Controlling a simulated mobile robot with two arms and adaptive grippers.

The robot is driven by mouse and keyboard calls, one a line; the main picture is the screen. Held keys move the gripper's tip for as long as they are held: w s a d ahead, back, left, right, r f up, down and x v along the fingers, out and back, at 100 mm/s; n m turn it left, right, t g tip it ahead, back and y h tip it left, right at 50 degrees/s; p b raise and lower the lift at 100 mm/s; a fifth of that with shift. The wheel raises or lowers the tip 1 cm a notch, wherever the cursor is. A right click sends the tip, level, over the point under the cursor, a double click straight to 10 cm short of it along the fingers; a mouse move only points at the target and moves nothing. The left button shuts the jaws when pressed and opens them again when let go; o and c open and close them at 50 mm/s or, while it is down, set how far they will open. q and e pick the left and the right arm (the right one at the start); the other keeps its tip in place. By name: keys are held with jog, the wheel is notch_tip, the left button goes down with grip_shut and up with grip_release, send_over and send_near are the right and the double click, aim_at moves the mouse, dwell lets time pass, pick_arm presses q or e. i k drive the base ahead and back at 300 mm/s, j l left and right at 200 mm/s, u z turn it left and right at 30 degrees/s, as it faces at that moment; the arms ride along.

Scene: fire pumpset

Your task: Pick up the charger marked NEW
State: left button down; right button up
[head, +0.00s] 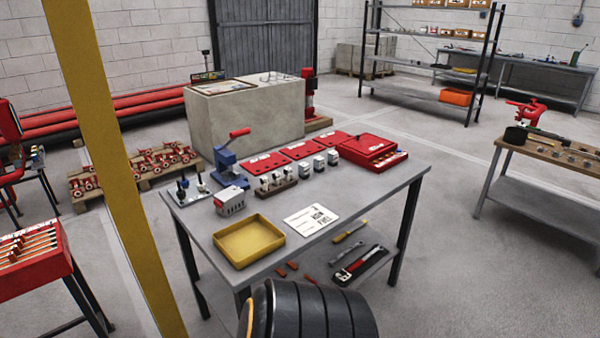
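I cannot read the word NEW on anything in the head view. A small pale grey box (231,201) with a red mark and a row of dark details stands on the grey workbench (370,200), behind a yellow tray. It may be a charger, but I cannot tell. Several smaller grey-white blocks (319,163) stand in a row near the middle of the bench. Several small upright pieces sit in a dark holder (276,188) beside them. Neither of my grippers is in view.
An empty-looking yellow tray (248,254) and a printed sheet (311,218) lie at the bench front. A blue press (228,163) and red cases (373,150) stand behind. A yellow post (108,165) crosses the left.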

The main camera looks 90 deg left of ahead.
aim_at(231, 198)
jog(key=u, duration=3.25)
